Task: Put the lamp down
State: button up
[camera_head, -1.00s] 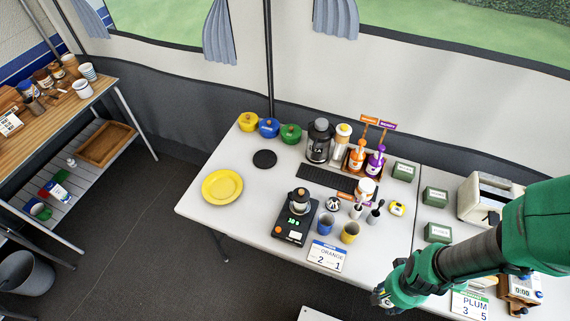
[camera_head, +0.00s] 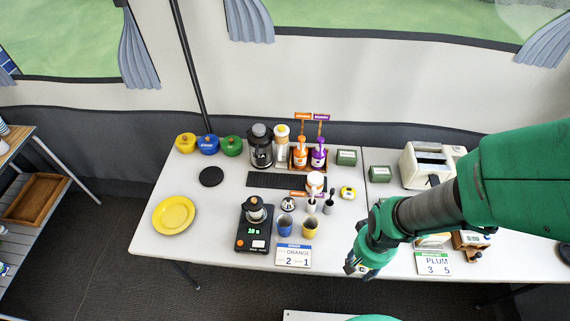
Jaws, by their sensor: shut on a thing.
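My gripper (camera_head: 355,268) is at the front edge of the white table (camera_head: 205,233), right of the ORANGE card (camera_head: 293,255). It is shut. The thing in it is small and mostly hidden by the hand; I take it to be the lamp, but I cannot make out its shape. No other lamp is plain to see on the table. I cannot tell how high the gripper is above the table top.
A black scale (camera_head: 254,238) with a dripper, a blue cup (camera_head: 285,224) and a yellow cup (camera_head: 310,228) stand left of my gripper. A yellow plate (camera_head: 173,215) lies far left. A toaster (camera_head: 428,165) stands behind my arm. The PLUM card (camera_head: 433,264) is to the right.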

jog(key=w+a+r+n+p, duration=0.3)
jog(key=w+a+n+p, duration=0.15)
jog(key=w+a, duration=1.65)
jog(key=w+a+f+n+p, duration=0.1)
jog(key=w+a+f+n, duration=0.15)
jog(key=a, duration=1.05)
jog(key=w+a+f+n+p, duration=0.1)
jog(key=w+a+n+p, duration=0.15)
jog(key=a, duration=1.05)
jog(key=shift+n, duration=0.25)
jog(key=shift+s+a+f+b, duration=0.1)
jog(key=shift+f+b, duration=0.1)
jog(key=shift+f, duration=1.1)
jog(key=shift+s+f+b, duration=0.1)
jog(key=shift+f+b, duration=0.05)
jog(key=shift+f, duration=1.15)
